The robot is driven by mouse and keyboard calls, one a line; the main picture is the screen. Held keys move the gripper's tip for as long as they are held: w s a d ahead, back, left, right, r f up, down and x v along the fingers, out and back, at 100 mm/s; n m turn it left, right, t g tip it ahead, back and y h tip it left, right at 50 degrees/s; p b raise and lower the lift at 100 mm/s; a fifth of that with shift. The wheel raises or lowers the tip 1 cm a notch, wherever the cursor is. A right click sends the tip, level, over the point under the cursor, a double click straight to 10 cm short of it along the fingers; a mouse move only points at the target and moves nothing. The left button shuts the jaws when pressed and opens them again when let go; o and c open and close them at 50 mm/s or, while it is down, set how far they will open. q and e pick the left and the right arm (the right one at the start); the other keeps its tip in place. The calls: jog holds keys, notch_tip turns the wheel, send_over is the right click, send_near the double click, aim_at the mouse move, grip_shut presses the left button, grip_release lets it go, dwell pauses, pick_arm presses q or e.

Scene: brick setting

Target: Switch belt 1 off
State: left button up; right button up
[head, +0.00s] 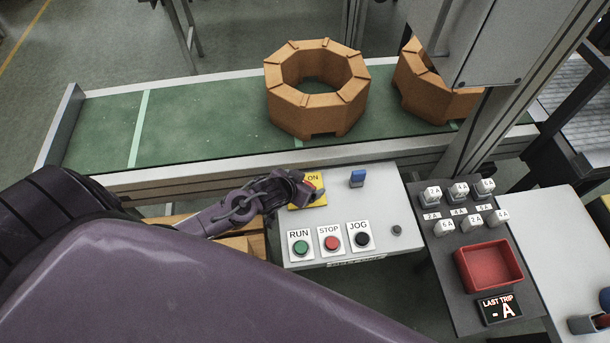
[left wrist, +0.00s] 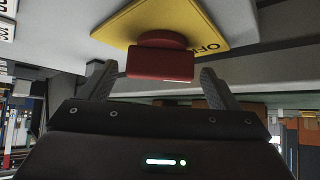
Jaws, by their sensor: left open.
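A yellow plate (head: 310,202) with a red rotary switch (head: 319,195) sits on the light grey control panel (head: 385,205). "ON" shows on the plate in the head view. In the left wrist view the red switch handle (left wrist: 160,64) stands out from the yellow plate (left wrist: 120,25), with "OFF" printed at its right. My left gripper (head: 305,190) is open at the switch and partly hides it. In the left wrist view its fingers (left wrist: 158,78) are on either side of the handle, with gaps. My right gripper is out of view.
RUN (head: 301,247), STOP (head: 332,243) and JOG (head: 362,239) buttons sit in front of the switch, and a blue switch (head: 358,178) to its right. The green belt (head: 200,125) behind carries brown octagonal rings (head: 318,105). A red tray (head: 488,266) is at right.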

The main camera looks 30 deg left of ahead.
pick_arm(q)
jog(key=v, duration=0.7)
jog(key=shift+b, duration=0.3)
jog(key=shift+f, duration=0.1)
